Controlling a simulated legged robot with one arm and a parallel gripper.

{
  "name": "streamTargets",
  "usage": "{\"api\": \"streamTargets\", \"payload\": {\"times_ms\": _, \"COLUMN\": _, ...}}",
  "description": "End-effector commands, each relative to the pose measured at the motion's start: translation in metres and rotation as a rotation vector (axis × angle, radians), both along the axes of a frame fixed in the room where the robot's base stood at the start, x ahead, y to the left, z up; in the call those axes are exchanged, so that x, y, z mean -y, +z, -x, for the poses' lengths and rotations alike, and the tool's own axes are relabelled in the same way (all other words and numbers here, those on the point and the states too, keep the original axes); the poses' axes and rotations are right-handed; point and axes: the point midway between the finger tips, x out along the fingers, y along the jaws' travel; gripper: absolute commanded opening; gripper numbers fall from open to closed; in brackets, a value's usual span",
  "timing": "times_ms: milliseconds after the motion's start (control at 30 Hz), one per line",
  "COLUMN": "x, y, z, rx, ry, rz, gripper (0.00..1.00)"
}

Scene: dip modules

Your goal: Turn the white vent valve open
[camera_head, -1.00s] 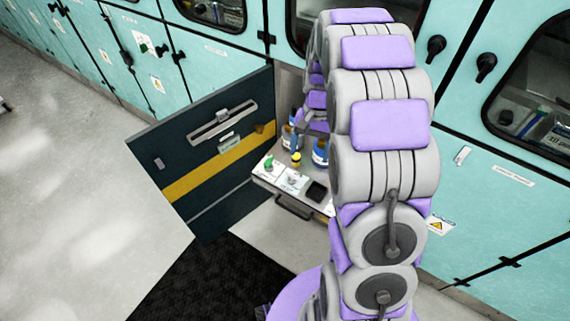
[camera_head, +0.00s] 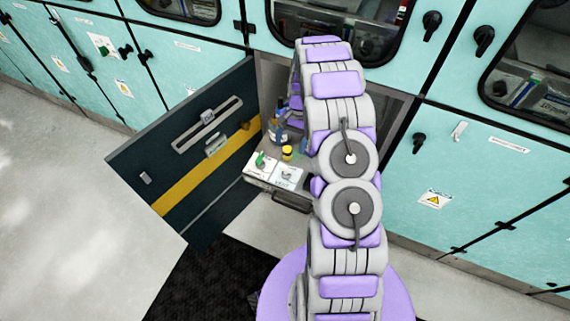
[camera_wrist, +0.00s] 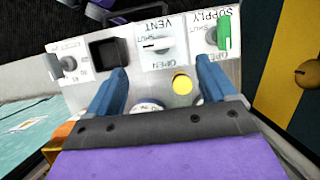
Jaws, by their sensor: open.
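The white vent valve (camera_wrist: 155,44) sits on a white plate marked VENT, with SHUT and OPEN labels, upside down in the wrist view. Its small pale handle lies roughly crosswise in that view; I cannot tell its exact setting. The vent plate also shows in the head view (camera_head: 287,177), on the pulled-out shelf beside my arm. My gripper (camera_wrist: 160,67) is open, its two blue fingers spread on either side below the vent plate in the wrist view. The gripper is mostly hidden in the head view.
A green supply valve (camera_wrist: 224,30) stands beside the vent plate. A black square recess (camera_wrist: 108,52) and a grey knob (camera_wrist: 68,63) are on its other side. A yellow-capped bottle (camera_wrist: 182,84) stands close to the fingers. The open dark door (camera_head: 190,150) flanks the shelf.

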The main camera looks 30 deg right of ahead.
Motion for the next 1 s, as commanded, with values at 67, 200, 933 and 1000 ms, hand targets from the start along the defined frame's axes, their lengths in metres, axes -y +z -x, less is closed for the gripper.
{"api": "streamTargets", "payload": {"times_ms": 67, "x": -0.005, "y": -0.017, "z": 0.004, "rx": -0.003, "ry": 0.001, "rz": 0.0, "gripper": 0.85}}
{"api": "streamTargets", "payload": {"times_ms": 200, "x": -0.013, "y": -0.043, "z": 0.011, "rx": -0.004, "ry": 0.0, "rz": -0.001, "gripper": 0.85}}
{"api": "streamTargets", "payload": {"times_ms": 933, "x": -0.029, "y": -0.09, "z": 0.023, "rx": 0.001, "ry": 0.0, "rz": 0.001, "gripper": 0.85}}
{"api": "streamTargets", "payload": {"times_ms": 1000, "x": -0.029, "y": -0.09, "z": 0.023, "rx": 0.001, "ry": 0.0, "rz": 0.001, "gripper": 0.8}}
